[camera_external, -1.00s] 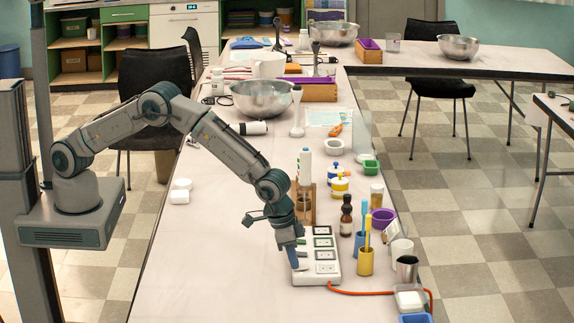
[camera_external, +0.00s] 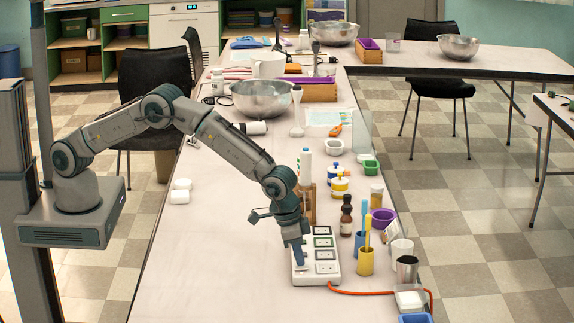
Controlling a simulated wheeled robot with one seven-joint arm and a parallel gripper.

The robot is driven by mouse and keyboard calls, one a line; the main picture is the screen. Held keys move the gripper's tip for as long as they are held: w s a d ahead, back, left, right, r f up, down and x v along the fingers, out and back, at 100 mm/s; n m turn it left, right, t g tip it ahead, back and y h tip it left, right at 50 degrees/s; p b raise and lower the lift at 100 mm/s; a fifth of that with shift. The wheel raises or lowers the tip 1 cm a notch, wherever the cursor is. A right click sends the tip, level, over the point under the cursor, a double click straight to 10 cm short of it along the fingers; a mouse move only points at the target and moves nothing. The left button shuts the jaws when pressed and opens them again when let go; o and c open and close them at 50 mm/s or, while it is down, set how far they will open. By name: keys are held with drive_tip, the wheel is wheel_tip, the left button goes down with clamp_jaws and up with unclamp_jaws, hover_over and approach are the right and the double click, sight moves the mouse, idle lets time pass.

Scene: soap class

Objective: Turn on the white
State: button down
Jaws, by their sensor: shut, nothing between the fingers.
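A white power strip (camera_external: 328,281) lies on the long table, with several square sockets or switches on top, some edged dark or green. An orange cord runs from its right end. My gripper (camera_external: 299,264) is shut and empty, pointing down at the left side of the strip. Its tips are over or touching the strip; I cannot tell which. My gripper hides part of the strip's left side, so the state of any switch there cannot be made out.
A yellow cup (camera_external: 365,262) with a brush and a dark brown bottle (camera_external: 346,218) stand close right of the strip. A wooden rack (camera_external: 310,208) stands just behind my gripper.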

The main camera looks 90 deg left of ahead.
sight(297, 267)
drive_tip(key=v, duration=0.1)
drive_tip(key=p+v, duration=0.1)
drive_tip(key=v, duration=0.2)
drive_tip(key=shift+w+r+p, duration=0.3)
drive_tip(key=s+r+b, duration=0.2)
drive_tip(key=s+r, duration=0.2)
drive_tip(key=r, duration=0.4)
drive_tip(key=shift+s, duration=0.35)
drive_tip(key=shift+r, duration=0.1)
